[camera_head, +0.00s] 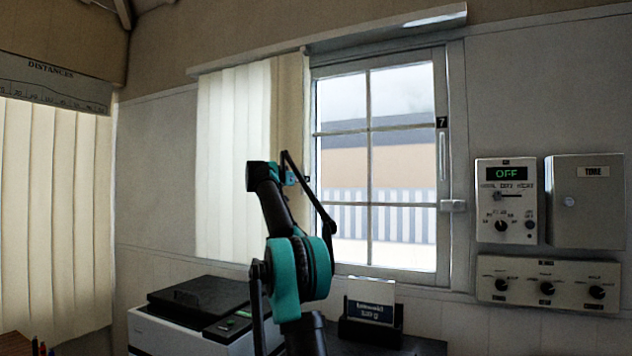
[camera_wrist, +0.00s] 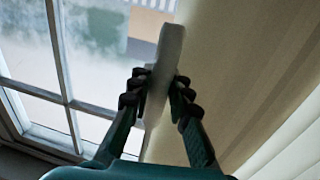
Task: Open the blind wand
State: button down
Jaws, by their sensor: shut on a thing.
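The blind wand (camera_wrist: 170,45) is a pale, narrow bar in the wrist view, slightly tilted. My gripper (camera_wrist: 160,92) has one dark-padded finger on each side of it and is shut on it. The wand's upper part extends beyond the fingertips, and part of it is hidden behind the fingers. In the head view my gripper (camera_head: 305,180) is in front of the right edge of the cream vertical blind (camera_head: 233,150). I cannot pick out the wand there. The blind's slats hang gathered at the left of the window (camera_head: 400,155), most of whose panes are uncovered.
A headrail (camera_head: 385,38) runs above the window. A printer-like machine (camera_head: 165,325) and a dark holder with a label (camera_head: 370,325) stand below. Control panels (camera_head: 507,200) and a grey box (camera_head: 587,215) are on the right wall. Another blind (camera_head: 50,210) hangs at far left.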

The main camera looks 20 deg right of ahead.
jog(key=shift+w+a, duration=0.95)
jog(key=shift+w, duration=0.15)
jog(key=c, duration=1.4)
grip_release()
jog(key=v, duration=1.2)
jog(key=shift+a, duration=0.1)
